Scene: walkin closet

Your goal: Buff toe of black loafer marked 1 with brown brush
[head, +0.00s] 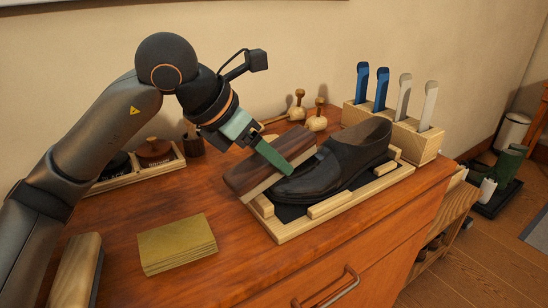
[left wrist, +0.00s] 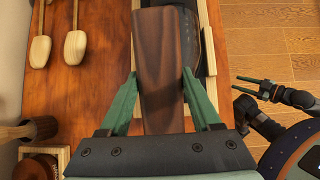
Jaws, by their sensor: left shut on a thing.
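The black loafer (head: 350,158) lies on a pale wooden tray (head: 285,232) with a dark mat, toe toward the left. No mark 1 is readable. My left gripper (head: 277,160) is shut on the brown brush (head: 245,176), a dark wooden block with pale bristles below. In the left wrist view its green fingers (left wrist: 159,80) clamp both sides of the brush (left wrist: 160,40). The brush is over the toe end; whether the bristles touch the leather cannot be told. My right gripper (left wrist: 256,87) is away over the floor, its fingers apart and empty.
A holder (head: 390,135) with blue and white handled tools stands behind the loafer. A folded yellow cloth (head: 177,243) and another brush (head: 77,272) lie at the front left. Polish tins sit in a tray (head: 135,180) at the back left. Wooden shoe trees (head: 317,122) lie near the wall.

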